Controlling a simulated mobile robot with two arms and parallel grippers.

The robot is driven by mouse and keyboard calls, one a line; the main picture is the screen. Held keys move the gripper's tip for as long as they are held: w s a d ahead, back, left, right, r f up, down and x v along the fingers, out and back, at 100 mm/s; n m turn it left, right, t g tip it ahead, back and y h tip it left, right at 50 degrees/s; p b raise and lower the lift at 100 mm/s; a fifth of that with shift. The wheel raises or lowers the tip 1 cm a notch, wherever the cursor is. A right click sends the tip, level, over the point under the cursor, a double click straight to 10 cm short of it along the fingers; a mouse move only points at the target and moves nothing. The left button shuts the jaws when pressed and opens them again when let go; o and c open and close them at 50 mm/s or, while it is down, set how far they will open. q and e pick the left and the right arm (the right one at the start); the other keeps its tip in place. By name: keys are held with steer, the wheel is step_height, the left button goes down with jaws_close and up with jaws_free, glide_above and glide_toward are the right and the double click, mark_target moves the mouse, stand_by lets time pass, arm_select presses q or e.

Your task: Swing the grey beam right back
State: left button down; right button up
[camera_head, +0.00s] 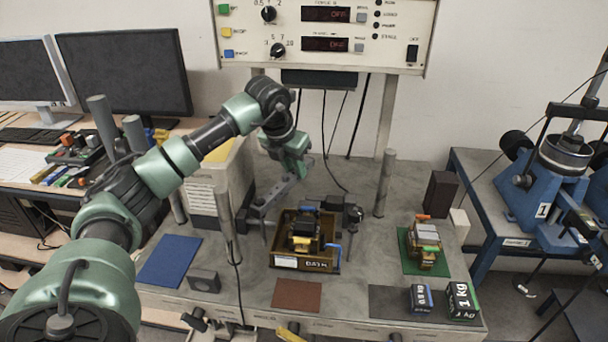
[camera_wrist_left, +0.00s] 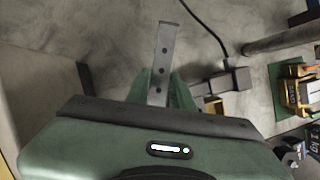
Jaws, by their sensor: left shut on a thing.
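The grey beam (camera_head: 273,196) is a flat perforated bar above the grey bench, behind the brown tray. It slants from my left gripper (camera_head: 296,172) down and left toward a dark fitting near an upright post. In the left wrist view the beam (camera_wrist_left: 163,52) runs away from me between the green fingers of my left gripper (camera_wrist_left: 161,88), its far end free over the bench. My left gripper is shut on the beam; the fingers hide part of it. My right gripper is not in view.
The brown tray (camera_head: 285,262) holds a black and yellow block (camera_head: 304,232). A metal post (camera_head: 228,222) stands left of it, another (camera_head: 385,184) behind right. A blue mat (camera_head: 169,262) and a red mat (camera_head: 297,295) lie bare. A loaded green mat (camera_head: 409,262) is at right.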

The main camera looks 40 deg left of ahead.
arm_select(q)
steer(key=shift+s+a+n+y, duration=0.1)
steer(key=shift+a+n+y, duration=0.2)
steer(key=shift+a+n, duration=0.7)
steer(key=shift+a, duration=0.15)
steer(key=c, duration=1.2)
jaws_free()
steer(key=b+v, duration=0.2)
steer(key=v, duration=0.5)
steer(key=shift+r, duration=0.4)
steer(key=shift+s+f, duration=0.1)
steer(key=shift+s, duration=0.1)
